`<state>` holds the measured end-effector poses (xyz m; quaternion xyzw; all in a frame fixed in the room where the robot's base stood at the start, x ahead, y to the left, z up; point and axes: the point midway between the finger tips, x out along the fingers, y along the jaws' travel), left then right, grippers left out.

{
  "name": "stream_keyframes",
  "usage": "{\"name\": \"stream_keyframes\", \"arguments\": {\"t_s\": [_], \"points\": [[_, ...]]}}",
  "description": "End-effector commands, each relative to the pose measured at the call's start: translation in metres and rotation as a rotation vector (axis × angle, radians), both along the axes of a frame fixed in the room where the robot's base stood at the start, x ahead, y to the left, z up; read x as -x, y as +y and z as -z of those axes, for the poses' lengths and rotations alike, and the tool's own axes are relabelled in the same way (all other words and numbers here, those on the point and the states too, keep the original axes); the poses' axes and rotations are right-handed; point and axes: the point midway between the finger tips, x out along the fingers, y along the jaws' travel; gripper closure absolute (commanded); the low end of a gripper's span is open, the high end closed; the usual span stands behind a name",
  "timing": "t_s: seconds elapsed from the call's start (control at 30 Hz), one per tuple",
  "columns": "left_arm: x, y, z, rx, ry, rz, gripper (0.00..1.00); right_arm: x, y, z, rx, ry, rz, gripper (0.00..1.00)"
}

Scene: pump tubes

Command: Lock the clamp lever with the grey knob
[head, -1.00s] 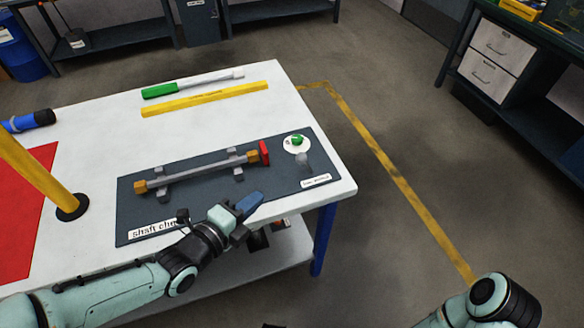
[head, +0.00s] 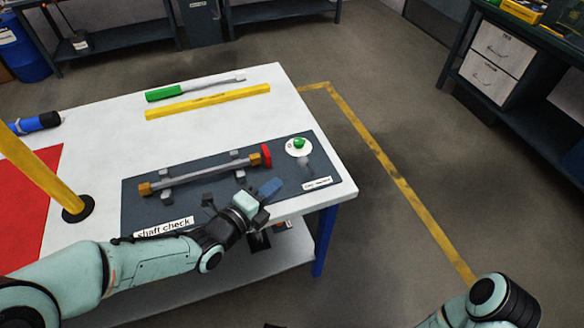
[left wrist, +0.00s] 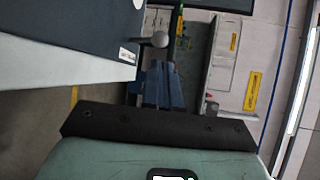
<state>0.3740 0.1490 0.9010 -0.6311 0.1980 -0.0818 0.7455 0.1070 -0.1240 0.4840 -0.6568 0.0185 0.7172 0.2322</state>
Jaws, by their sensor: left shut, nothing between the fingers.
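The grey knob (head: 305,164) of the clamp lever stands at the right end of the dark shaft-check board (head: 175,206), beside a white disc with a green button.
A yellow bar (head: 207,101) and a green-handled tool (head: 168,93) lie behind. A yellow post (head: 45,178) stands at left. Open floor lies right of the table.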

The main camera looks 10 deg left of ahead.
Motion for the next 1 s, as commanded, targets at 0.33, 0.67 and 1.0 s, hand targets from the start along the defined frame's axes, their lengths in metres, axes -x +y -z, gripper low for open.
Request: {"name": "stream_keyframes", "arguments": {"t_s": [0.33,0.67,1.0], "points": [[-0.060,-0.025,0.014,-0.001,0.001,0.000,1.00,-0.002,0.000,0.004,0.001,-0.005,0.002,0.50],[-0.076,-0.031,0.017,0.000,0.000,-0.001,1.00,-0.002,0.000,0.004,0.001,-0.006,0.002,0.50],[-0.076,-0.031,0.015,-0.006,0.003,-0.001,1.00,-0.001,0.000,0.002,0.001,-0.005,0.002,0.50]]}}
